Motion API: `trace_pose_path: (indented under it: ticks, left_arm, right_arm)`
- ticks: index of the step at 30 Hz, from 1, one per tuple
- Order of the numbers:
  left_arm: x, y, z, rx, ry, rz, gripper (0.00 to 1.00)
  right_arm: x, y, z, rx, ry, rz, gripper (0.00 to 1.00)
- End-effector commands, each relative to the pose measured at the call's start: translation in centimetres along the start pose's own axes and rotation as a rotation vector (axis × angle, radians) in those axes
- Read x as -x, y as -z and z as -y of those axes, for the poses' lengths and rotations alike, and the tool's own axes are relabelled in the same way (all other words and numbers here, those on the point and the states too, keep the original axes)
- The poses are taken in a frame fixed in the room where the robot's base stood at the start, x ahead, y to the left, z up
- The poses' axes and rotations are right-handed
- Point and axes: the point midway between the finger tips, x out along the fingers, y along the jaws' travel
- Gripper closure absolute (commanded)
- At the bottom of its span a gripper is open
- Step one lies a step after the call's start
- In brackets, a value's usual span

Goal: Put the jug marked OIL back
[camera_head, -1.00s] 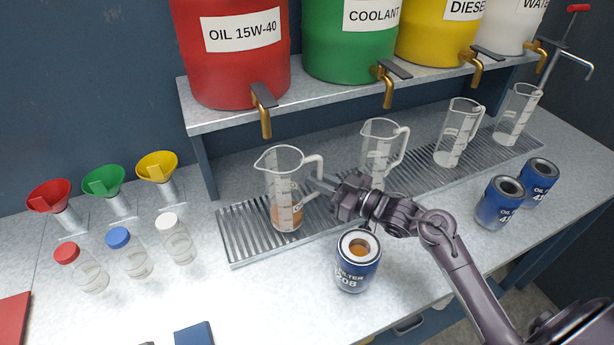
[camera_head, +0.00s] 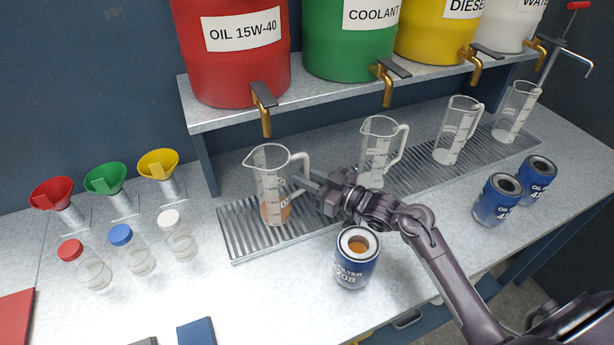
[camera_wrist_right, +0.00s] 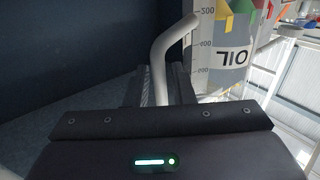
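The clear jug (camera_head: 268,180) holds a little amber liquid at its bottom. It is upright over the left end of the drip grate, below and in front of the red barrel's tap. I cannot tell whether its base touches the grate. My right gripper (camera_head: 314,190) comes from the right and is shut on the jug's handle. In the right wrist view, the handle (camera_wrist_right: 165,60) passes between the fingers (camera_wrist_right: 160,85), and the jug's wall (camera_wrist_right: 232,50) shows the OIL mark upside down. My left gripper is not in view.
The drip grate (camera_head: 240,233) runs along the shelf, with three other clear jugs (camera_head: 378,150) to the right. Funnels and capped bottles (camera_head: 133,255) stand left. Brass tap (camera_head: 264,122) hangs above.

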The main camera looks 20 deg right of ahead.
Motion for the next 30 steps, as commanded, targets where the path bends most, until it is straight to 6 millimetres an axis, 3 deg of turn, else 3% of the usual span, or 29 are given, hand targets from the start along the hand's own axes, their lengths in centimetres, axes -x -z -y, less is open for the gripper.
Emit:
trace_pose_path:
  ticks: [2, 14, 30]
  left_arm:
    - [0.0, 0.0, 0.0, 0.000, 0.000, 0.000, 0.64]
    - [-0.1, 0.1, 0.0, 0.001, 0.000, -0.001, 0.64]
    - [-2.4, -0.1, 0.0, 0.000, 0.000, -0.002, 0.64]
  right_arm:
    - [0.0, 0.0, 0.0, 0.000, 0.000, 0.000, 0.68]
    - [0.7, 0.1, -0.1, 0.001, -0.001, 0.002, 0.68]
    - [10.8, 0.1, 0.0, 0.001, -0.001, 0.002, 0.68]
